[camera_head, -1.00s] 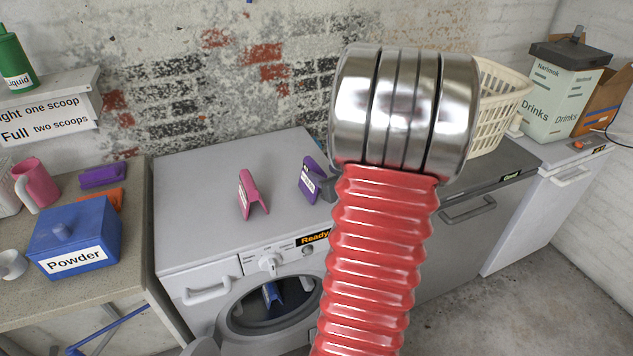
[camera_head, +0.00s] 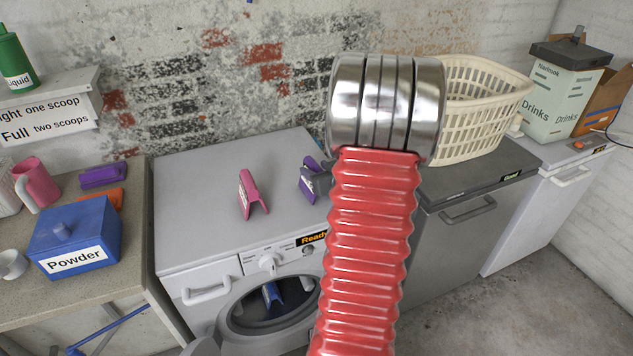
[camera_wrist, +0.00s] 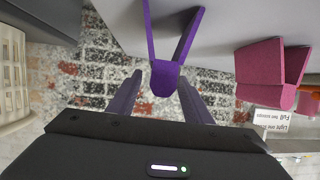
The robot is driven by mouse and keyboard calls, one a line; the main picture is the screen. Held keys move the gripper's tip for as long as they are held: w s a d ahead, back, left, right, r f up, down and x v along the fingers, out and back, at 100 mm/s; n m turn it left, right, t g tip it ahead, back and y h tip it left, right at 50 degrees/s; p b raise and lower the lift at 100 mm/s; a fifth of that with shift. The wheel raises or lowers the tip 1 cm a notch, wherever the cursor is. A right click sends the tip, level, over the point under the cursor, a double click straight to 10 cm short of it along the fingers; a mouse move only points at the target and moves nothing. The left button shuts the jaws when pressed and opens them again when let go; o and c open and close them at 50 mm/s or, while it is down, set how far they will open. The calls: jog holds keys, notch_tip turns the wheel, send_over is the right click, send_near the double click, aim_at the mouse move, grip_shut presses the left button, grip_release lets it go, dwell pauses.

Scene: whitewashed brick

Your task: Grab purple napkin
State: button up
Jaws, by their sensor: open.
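The purple napkin (camera_head: 307,190) stands like a tent on top of the white washing machine, right of a pink one. In the wrist view, which appears upside down, the purple napkin (camera_wrist: 165,78) has its folded ridge between the tips of my two dark fingers. My gripper (camera_wrist: 160,82) is open, with a finger on each side of the ridge; I cannot tell whether either touches it. In the head view my gripper (camera_head: 321,179) is at the napkin's right side and covers part of it. My red arm hides what lies behind it.
The pink napkin (camera_head: 251,194) stands close by on the washing machine (camera_head: 200,172). Another purple item (camera_head: 102,175) lies on the left counter behind the blue Powder box (camera_head: 75,236). A cream basket (camera_head: 475,112) stands on the grey machine at right.

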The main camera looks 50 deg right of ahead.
jog(key=shift+w+d+f, duration=0.2)
jog(key=shift+w, duration=0.25)
grip_shut()
dwell(0.6)
